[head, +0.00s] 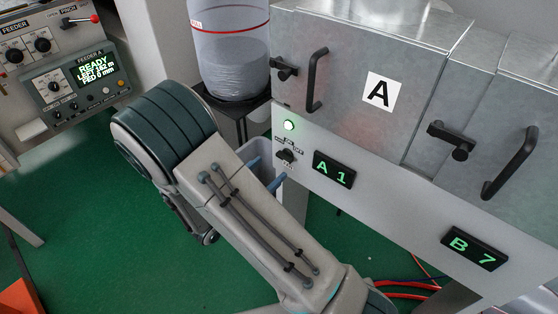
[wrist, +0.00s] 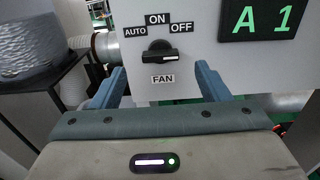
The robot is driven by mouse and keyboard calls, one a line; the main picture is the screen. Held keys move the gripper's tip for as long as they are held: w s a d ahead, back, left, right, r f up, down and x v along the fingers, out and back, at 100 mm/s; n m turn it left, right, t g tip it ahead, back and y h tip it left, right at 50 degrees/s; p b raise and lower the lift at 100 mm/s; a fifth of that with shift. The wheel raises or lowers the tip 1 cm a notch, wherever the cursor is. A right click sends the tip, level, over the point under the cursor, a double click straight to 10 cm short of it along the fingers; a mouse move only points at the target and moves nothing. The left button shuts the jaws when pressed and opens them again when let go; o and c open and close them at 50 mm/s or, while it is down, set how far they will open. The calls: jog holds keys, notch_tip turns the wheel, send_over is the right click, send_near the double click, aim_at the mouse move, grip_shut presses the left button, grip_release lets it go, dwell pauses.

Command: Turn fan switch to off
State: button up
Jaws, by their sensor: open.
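The fan switch (wrist: 158,54) is a black rotary knob on a light grey panel, with AUTO, ON and OFF labels above it and FAN below. Its handle lies nearly level, and its white mark is at the right end, on the OFF side. In the head view the switch (head: 286,156) sits below a lit green lamp. My gripper (wrist: 160,80) is open and empty, with one blue finger on each side below the knob in the picture. In the head view my gripper (head: 266,172) is near the panel by the switch. No contact with the knob shows.
The A 1 display (head: 334,169) is just right of the switch, and the B 7 display (head: 474,248) is farther right. Black handles stick out of the metal cabinet (head: 350,60) above. A clear hopper (head: 232,60) on a black stand is at the left.

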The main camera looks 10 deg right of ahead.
aim_at(282, 157)
jog(key=x, duration=0.5)
jog(key=shift+w+d, duration=0.1)
jog(key=shift+d, duration=0.05)
jog(key=c, duration=1)
